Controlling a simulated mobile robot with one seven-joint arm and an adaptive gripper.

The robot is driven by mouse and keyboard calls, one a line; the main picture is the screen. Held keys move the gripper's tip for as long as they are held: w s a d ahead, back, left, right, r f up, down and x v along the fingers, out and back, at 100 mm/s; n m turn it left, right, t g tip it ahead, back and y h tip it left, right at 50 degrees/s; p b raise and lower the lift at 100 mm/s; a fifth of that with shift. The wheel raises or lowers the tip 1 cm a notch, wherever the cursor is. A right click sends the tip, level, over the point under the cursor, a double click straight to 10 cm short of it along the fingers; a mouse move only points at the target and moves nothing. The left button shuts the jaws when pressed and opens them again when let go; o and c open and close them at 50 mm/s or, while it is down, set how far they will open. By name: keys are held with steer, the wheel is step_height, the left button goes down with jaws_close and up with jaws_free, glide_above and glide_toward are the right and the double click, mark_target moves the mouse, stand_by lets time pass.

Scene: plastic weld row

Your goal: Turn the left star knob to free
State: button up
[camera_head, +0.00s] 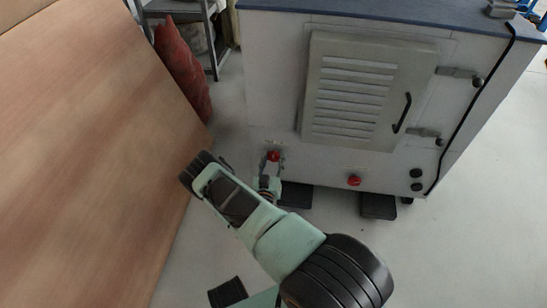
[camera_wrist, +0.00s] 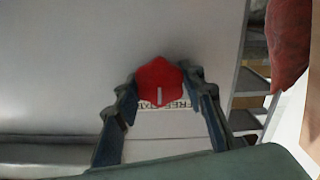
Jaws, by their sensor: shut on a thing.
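The left star knob (camera_head: 273,155) is red and sits low on the white cabinet front, at its left side. In the wrist view the red knob (camera_wrist: 160,84) shows a pale line pointing down in the picture. A label below it reads in part "FREE", seen upside down and partly hidden. My gripper (camera_wrist: 160,90) has its two fingers on either side of the knob, shut on it. In the head view my gripper (camera_head: 271,165) reaches the knob from below. A second red knob (camera_head: 354,181) sits to the right on the same panel, untouched.
The cabinet (camera_head: 270,90) has a louvred door (camera_head: 350,90) with a black handle. A brown wooden panel (camera_head: 90,150) stands close on the left. A red sack (camera_head: 183,70) and a shelf (camera_head: 216,40) are behind. Floor at right is clear.

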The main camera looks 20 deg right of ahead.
steer(key=n, duration=0.6)
steer(key=shift+w, duration=0.1)
steer(key=n, duration=0.6)
steer(key=shift+n, duration=0.3)
stand_by(0.3)
steer(key=o, duration=1.2)
steer(key=shift+c, duration=0.2)
